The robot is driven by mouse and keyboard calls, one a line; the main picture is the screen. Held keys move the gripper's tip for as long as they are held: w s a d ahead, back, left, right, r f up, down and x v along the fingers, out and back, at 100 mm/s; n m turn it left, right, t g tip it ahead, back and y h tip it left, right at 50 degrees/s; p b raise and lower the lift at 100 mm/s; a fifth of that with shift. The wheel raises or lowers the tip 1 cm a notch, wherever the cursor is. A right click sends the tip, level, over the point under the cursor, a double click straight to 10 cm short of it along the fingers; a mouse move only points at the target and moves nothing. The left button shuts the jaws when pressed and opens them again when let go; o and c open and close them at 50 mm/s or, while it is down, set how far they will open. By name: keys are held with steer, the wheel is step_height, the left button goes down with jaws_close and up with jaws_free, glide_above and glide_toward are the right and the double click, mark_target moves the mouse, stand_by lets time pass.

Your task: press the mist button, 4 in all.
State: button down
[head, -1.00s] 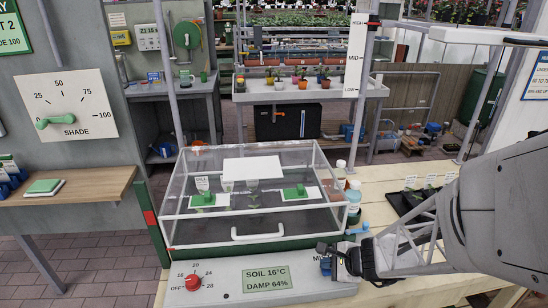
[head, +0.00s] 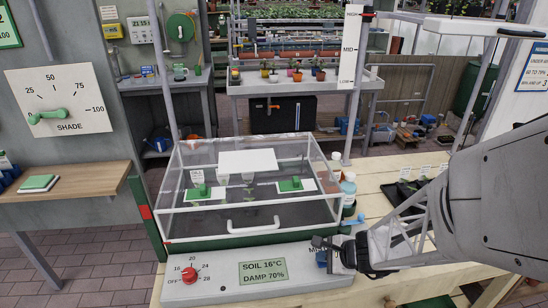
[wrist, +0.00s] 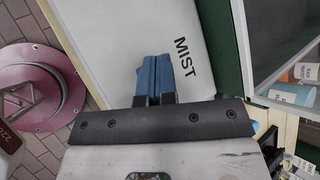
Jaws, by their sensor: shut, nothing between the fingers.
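The MIST label (wrist: 186,56) is on the pale control panel (head: 215,275) at the front of the clear-lidded propagator (head: 250,205). My gripper (wrist: 153,82) is shut and empty, its blue fingertips together just left of the label in the wrist view. In the head view my gripper (head: 322,259) is low over the panel's right end. I cannot make out the mist button itself; the fingers hide that spot, and whether they touch it is unclear. The panel's display (head: 262,271) reads SOIL 16°C, DAMP 70%.
A red dial (head: 189,274) sits at the panel's left. A dark seedling tray (head: 405,193) lies on the wooden bench behind my arm.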

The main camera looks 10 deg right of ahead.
steer(key=shift+r, duration=0.9)
steer(key=shift+r, duration=0.1)
steer(key=shift+r, duration=2.4)
steer(key=shift+r, duration=0.1)
stand_by(1.2)
step_height(320, 180, up, 4)
steer(key=shift+f, duration=0.2)
steer(key=shift+f, duration=0.15)
stand_by(0.3)
steer(key=shift+f, duration=4.25)
